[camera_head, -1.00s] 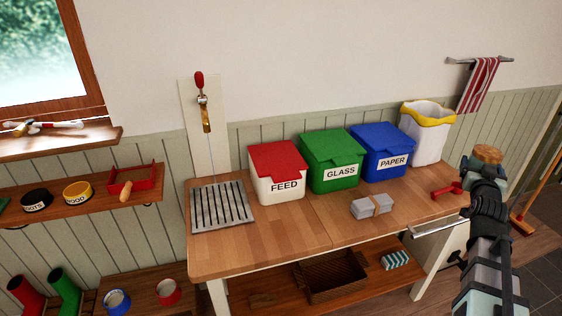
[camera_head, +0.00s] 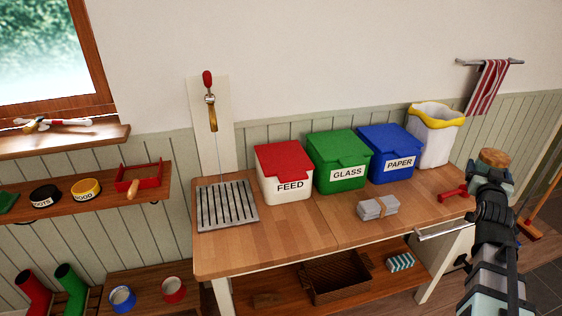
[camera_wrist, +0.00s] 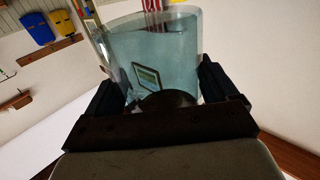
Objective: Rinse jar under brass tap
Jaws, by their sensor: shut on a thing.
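The brass tap (camera_head: 212,117) with a red handle is on a pale wall panel at the left. A thin pale line, seemingly water, runs down from its spout towards the slatted drain grate (camera_head: 227,205) on the wooden counter. My gripper (camera_head: 492,178) is at the far right, well away from the tap. In the wrist view, my gripper (camera_wrist: 170,100) is shut on a clear bluish glass jar (camera_wrist: 155,50), a finger on each side. A brown round thing (camera_head: 491,156) shows beyond my gripper in the head view; I cannot tell if it is part of the jar.
Feed (camera_head: 285,180), glass (camera_head: 340,165) and paper (camera_head: 390,155) bins line the counter's back, beside a white yellow-rimmed bin (camera_head: 434,138). A grey bundle (camera_head: 377,208) and a red object (camera_head: 455,191) lie in front. The counter's front left (camera_head: 270,240) is clear.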

